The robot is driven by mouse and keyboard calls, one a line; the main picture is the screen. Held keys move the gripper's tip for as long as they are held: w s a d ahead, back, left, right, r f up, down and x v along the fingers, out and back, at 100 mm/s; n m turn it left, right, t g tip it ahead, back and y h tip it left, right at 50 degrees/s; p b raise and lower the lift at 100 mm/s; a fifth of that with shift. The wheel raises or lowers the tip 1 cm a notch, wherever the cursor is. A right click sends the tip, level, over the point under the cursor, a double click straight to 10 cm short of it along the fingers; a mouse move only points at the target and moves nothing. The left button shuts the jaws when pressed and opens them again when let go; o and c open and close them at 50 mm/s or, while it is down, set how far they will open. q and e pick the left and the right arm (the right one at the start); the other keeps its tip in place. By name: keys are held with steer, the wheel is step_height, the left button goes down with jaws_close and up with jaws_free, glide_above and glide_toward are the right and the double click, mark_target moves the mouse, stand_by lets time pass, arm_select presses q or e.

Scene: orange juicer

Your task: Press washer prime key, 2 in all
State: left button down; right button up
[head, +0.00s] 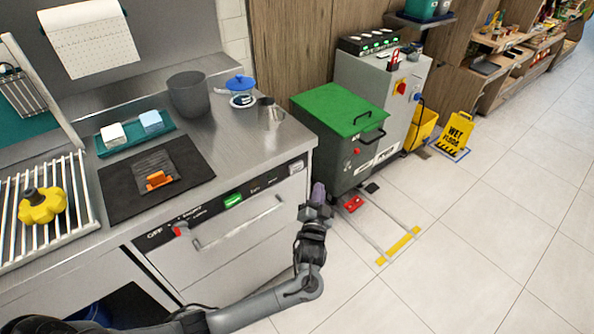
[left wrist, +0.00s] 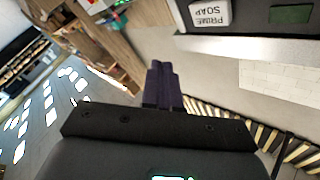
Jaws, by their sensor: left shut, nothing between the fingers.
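The washer is the steel undercounter unit (head: 245,232) with a dark control strip along its top front edge. The strip carries a bright green lit switch (head: 233,201), a red-tipped knob (head: 180,230) and a white key (head: 297,167) at its right end. In the left wrist view a white key (left wrist: 210,13) reads "PRIME SOAP" upside down, at the top edge. My left gripper (head: 318,188) is shut and empty, with purple-grey fingers, just right of and below the strip's right end. In the left wrist view its fingertips (left wrist: 161,68) are apart from the key, below and left of it.
A green-lidded grey bin (head: 340,125) stands behind my left gripper. A red pedal (head: 353,203) lies on the floor nearby. The counter holds a grey pot (head: 188,94), a metal jug (head: 269,113) and a black mat (head: 118,193).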

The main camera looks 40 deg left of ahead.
mark_target(296, 167)
arm_select(q)
steer(key=shift+s+d, duration=0.15)
steer(key=shift+d, duration=0.45)
arm_select(e)
steer(key=shift+f, duration=0.3)
arm_select(q)
steer(key=shift+a, duration=0.15)
steer(key=w+a+b, duration=0.1)
steer(key=a, duration=0.7)
steer(key=shift+w+a+b, duration=0.2)
steer(key=shift+w+b, duration=0.05)
steer(key=shift+b, duration=0.15)
arm_select(e)
steer(key=shift+f, duration=0.95)
steer(key=shift+a, duration=0.1)
